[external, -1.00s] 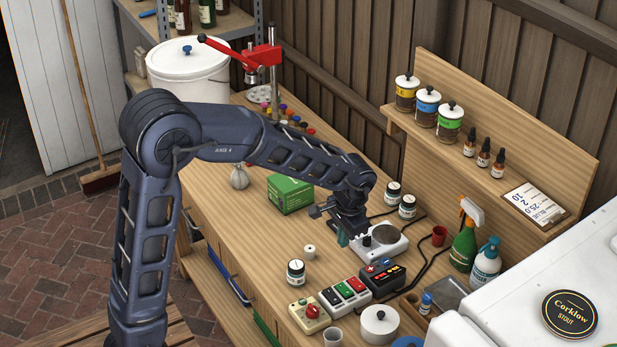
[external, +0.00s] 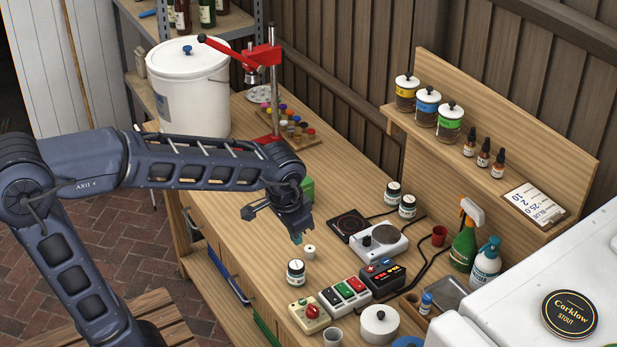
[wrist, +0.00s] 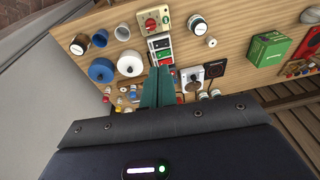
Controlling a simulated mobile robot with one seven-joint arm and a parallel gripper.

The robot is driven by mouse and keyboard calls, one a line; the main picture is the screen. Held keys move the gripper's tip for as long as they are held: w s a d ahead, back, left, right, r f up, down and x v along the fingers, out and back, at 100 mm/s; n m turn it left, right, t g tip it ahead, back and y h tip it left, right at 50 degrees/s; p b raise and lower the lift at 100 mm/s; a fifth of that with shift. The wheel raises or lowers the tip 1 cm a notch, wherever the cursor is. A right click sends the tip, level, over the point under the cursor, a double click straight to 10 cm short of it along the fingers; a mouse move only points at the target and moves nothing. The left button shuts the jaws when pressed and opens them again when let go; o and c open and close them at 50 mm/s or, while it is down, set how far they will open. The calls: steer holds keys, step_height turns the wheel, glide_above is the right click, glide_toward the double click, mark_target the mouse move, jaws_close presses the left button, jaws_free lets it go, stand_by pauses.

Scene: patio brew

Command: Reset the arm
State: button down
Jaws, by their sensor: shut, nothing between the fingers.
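My gripper (external: 297,238) is shut and empty. In the external view it hangs above the wooden workbench (external: 240,215), pointing down, close over a small white roll (external: 309,251). In the wrist view its green fingers (wrist: 158,88) lie together, with nothing between them. My arm reaches in from the left, bent, with its forearm nearly level above the bench's left edge. The green box (external: 308,188) is mostly hidden behind my wrist in the external view. It shows whole in the wrist view (wrist: 267,46).
A white scale (external: 385,243) and a dark hot plate (external: 348,224) stand right of my gripper. A jar (external: 296,272) and a switch panel (external: 345,291) stand in front. A red press (external: 262,60) and a white bucket (external: 190,90) stand behind. The bench's left part is fairly clear.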

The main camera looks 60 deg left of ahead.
steer(key=s+d+r+t, duration=0.2)
steer(key=s, duration=1.5)
steer(key=shift+d+h, duration=0.35)
steer(key=shift+h, duration=0.05)
steer(key=c, duration=2.1)
jaws_free()
steer(key=shift+s+r, duration=0.1)
